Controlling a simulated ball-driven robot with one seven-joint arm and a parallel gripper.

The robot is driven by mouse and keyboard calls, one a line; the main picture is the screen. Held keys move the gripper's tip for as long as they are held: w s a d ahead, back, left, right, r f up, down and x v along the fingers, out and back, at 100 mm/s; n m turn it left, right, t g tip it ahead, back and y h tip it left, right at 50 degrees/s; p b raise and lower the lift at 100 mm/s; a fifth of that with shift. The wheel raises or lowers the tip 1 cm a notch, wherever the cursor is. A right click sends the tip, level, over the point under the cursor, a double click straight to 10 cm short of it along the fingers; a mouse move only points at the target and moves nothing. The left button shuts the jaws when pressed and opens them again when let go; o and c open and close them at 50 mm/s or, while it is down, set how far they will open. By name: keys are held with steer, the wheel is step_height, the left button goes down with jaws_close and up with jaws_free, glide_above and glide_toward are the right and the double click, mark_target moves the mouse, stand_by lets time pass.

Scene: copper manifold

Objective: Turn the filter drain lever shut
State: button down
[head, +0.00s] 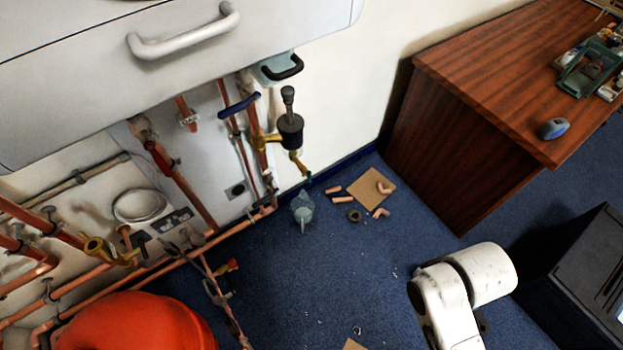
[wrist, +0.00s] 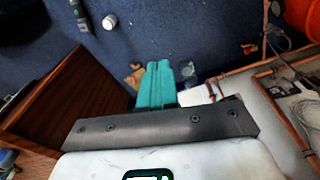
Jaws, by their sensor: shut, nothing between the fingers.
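The filter (head: 290,131) is a black cylinder with brass fittings, low on the wall beside the copper pipes. A brass drain fitting (head: 297,160) hangs under it and ends in a small dark green tip (head: 308,176), which may be the drain lever; its angle is too small to tell. My gripper (wrist: 157,82) shows in the wrist view with its teal fingers together and empty. The fingers point toward the floor and wall and touch nothing that I can see. In the wrist view the filter and its lever cannot be made out. In the head view my gripper is not visible.
A watering can (head: 303,208) stands on the blue carpet below the filter, near loose copper pieces and a cardboard square (head: 371,189). A wooden desk (head: 430,150) stands right of the filter. A blue lever (head: 238,105) and red lever (head: 160,157) sit on other pipes.

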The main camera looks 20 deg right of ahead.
steer(key=c, duration=1.8)
jaws_free()
steer(key=shift+o, duration=0.6)
steer(key=shift+w+f, duration=0.15)
steer(key=shift+f, duration=0.1)
steer(key=o, duration=0.6)
steer(key=w+a+f+t+b, duration=0.1)
steer(key=w+f+b, duration=0.2)
steer(key=w+a+f+n+t+y+b, duration=0.1)
steer(key=w+f+b, duration=0.1)
steer(key=f, duration=0.1)
steer(key=w+a+f+t+y+b, duration=0.1)
steer(key=w+a+f+b, duration=0.1)
steer(key=w+f+b, duration=0.1)
steer(key=shift+w+n+b, duration=0.35)
steer(key=shift+n, duration=0.05)
steer(key=shift+c, duration=0.2)
steer(key=n+t+y+b, duration=0.25)
steer(key=t+b, duration=1.05)
steer(key=b, duration=1.5)
glide_toward(311, 175)
steer(key=shift+m, duration=0.45)
steer(key=b+x, duration=0.1)
steer(key=x, duration=1)
steer(key=shift+f, duration=0.1)
jaws_close()
